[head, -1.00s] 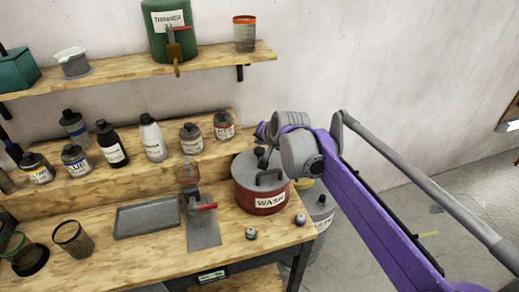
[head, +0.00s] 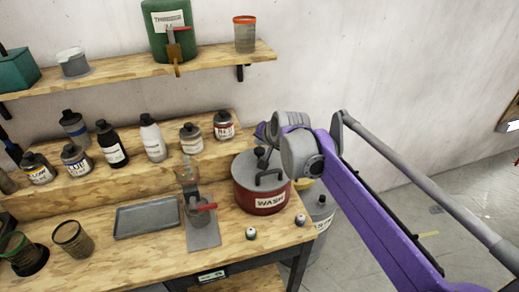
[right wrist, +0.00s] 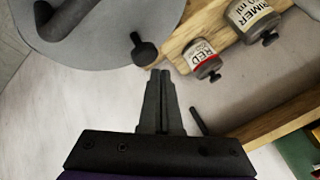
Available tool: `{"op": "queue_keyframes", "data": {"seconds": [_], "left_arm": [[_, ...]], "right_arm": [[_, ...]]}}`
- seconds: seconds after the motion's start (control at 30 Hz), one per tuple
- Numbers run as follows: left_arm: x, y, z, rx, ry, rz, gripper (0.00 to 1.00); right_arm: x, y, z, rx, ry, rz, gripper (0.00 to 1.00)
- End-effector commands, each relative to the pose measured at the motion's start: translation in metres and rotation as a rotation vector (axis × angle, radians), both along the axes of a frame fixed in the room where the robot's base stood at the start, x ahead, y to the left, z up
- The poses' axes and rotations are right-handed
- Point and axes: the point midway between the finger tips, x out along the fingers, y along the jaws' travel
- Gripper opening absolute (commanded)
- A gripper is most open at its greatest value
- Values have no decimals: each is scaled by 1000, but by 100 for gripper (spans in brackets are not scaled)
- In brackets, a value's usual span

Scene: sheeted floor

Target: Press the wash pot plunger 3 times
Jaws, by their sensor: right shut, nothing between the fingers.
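The wash pot (head: 258,199) is a red drum with a grey lid and a WASH label, standing at the right end of the workbench. A dark handle and a black plunger knob (head: 260,152) rise from its lid. In the right wrist view, the grey lid (right wrist: 98,52) fills the upper left, with the plunger knob (right wrist: 144,52) near its edge. My right gripper (right wrist: 160,74) is shut and empty, its tips close to the knob in that view. I cannot tell whether they touch it. In the head view its fingers are mostly hidden behind my wrist. My left gripper is out of view.
A small red-labelled bottle (right wrist: 202,59) and a primer bottle (right wrist: 250,20) stand close by on the riser. A grey tray (head: 147,219) and a red-handled device (head: 196,207) are left of the pot. Two small pots sit at the bench's front right.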

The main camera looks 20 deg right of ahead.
Motion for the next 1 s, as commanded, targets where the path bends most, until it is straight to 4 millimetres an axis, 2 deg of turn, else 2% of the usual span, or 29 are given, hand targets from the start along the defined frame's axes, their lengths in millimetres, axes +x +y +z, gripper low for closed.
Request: {"op": "queue_keyframes", "data": {"seconds": [1.0], "left_arm": [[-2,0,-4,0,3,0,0]], "right_arm": [[0,0,-9,0,0,0,0]]}}
